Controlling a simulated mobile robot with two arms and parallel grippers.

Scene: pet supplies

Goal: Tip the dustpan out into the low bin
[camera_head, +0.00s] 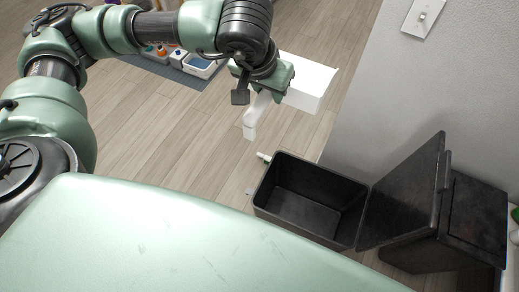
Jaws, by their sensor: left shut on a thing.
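My left gripper (264,92) is shut on a white dustpan (313,85) and holds it above the floor. The dustpan's broad part extends to the right of the gripper, and a white handle-like part shows below the gripper. I cannot see what is in the pan. The low bin (262,208) is black, open at the top and looks empty where I see inside. It stands on the floor, below and right of the gripper in the picture, with the dustpan beyond its far side. My right gripper is out of view.
A black panel (405,195) leans up at the bin's right, beside a black box (473,222) against the grey wall (395,95). Small white pieces (263,157) lie by the bin. A mat with containers (200,66) lies at the back. Wooden floor (150,130) at left is clear.

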